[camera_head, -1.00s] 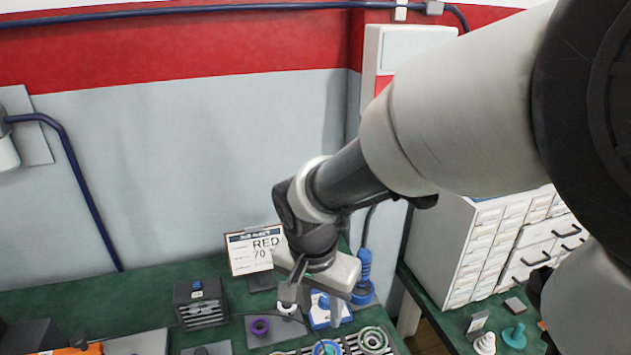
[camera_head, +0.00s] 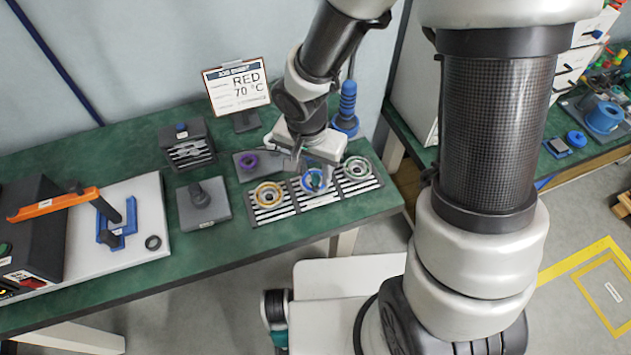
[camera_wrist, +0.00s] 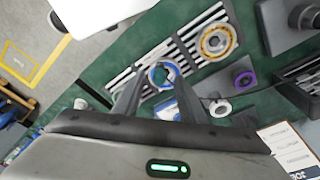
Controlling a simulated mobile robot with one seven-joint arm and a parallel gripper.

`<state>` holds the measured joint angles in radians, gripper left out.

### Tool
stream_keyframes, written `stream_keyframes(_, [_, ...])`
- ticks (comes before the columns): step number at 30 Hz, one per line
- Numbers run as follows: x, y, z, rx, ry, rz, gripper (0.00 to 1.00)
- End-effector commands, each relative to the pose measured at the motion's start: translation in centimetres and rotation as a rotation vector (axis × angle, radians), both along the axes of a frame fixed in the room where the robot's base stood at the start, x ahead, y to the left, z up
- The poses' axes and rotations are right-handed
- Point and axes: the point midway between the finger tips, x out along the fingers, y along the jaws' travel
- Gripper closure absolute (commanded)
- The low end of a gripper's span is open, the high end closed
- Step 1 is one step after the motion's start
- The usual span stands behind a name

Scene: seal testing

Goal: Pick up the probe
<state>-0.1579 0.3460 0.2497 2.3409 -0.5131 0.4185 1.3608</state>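A blue ribbed handle with a dark cable (camera_head: 347,103) looks like the probe. It stands upright in a round blue base at the back right of the green bench. My gripper (camera_head: 312,168) points down over the bench, in front and to the left of that handle, apart from it. In the wrist view my gripper's fingers (camera_wrist: 157,100) are spread with a gap between them. A small blue and white object (camera_wrist: 167,108) shows in that gap; I cannot tell whether it is touched. I cannot make out the ribbed handle in the wrist view.
A slotted rack (camera_head: 268,213) holds ring seals, the middle one blue (camera_head: 314,181), right by my fingers. A job sheet (camera_head: 236,87) reading RED 70 °C stands behind. A dark slotted block (camera_head: 187,147) and a grey plate (camera_head: 204,210) lie left.

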Motion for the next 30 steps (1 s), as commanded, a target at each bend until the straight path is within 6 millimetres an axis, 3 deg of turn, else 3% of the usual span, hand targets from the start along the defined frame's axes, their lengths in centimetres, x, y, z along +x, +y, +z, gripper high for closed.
stream_keyframes(3, [0.1,-0.3,-2.0,-0.001,0.004,0.001,0.62])
stream_keyframes(6, [0.2,-0.3,-2.7,-0.001,0.001,0.001,0.62])
stream_keyframes(14, [0.3,-0.4,-2.8,0.000,0.000,0.000,0.62])
stream_keyframes(21, [0.3,-0.4,-2.8,0.000,0.000,0.000,1.00])
stream_keyframes(30, [0.4,-0.3,-2.4,0.001,-0.001,-0.001,1.00])
